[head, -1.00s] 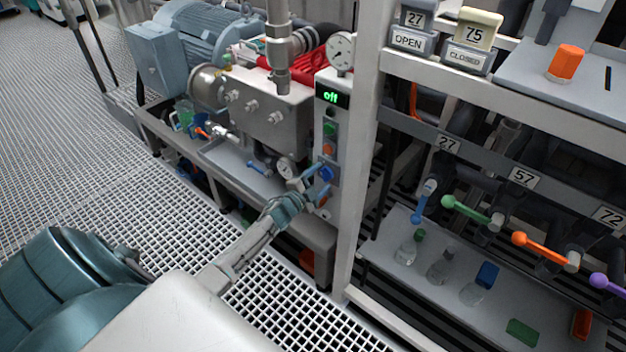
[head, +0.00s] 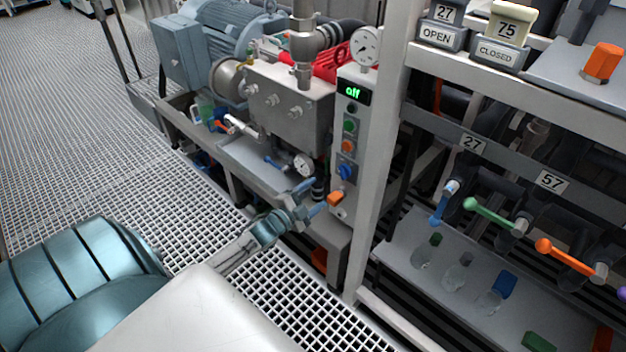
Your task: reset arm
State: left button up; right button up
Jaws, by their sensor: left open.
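My left gripper (head: 313,199) is in the lower middle of the head view, its two blue fingers apart with nothing between them. It sits in front of and to the left of the control panel's lower end. The control panel (head: 351,122) is a narrow grey post with a green "off" display (head: 353,92). An orange part (head: 335,198) shows at the panel's bottom, close to the fingertips. My right gripper is out of view.
A pump with a blue motor (head: 232,40) stands behind the panel. A pale frame post (head: 385,150) rises to the right. Beyond it are blue (head: 439,205), green (head: 490,214) and orange (head: 565,257) valve handles above a shelf of small bottles. The grating floor (head: 60,150) at left is open.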

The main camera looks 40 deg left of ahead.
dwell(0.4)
pick_arm(q)
jog(key=s+d+f+n+g+y+p, duration=0.15)
jog(key=s+f+n+g, duration=0.25)
jog(key=s+f, duration=0.6)
jog(key=s+f+n+g+y+p, duration=0.1)
jog(key=s+f+n+g+p, duration=0.25)
jog(key=f, duration=0.95)
jog(key=s+d+f+n+g, duration=0.1)
jog(key=s+d+f+g, duration=0.2)
jog(key=s, duration=0.6)
jog(key=s+d+f+n+g+p, duration=0.1)
jog(key=s+d+f+n+g, duration=0.1)
jog(key=s+f, duration=0.4)
jog(key=s+d+f+n+g, duration=0.2)
jog(key=s+d+f+g, duration=0.2)
jog(key=s, duration=1)
jog(key=shift+d+f, duration=0.6)
jog(key=shift+d, duration=0.5)
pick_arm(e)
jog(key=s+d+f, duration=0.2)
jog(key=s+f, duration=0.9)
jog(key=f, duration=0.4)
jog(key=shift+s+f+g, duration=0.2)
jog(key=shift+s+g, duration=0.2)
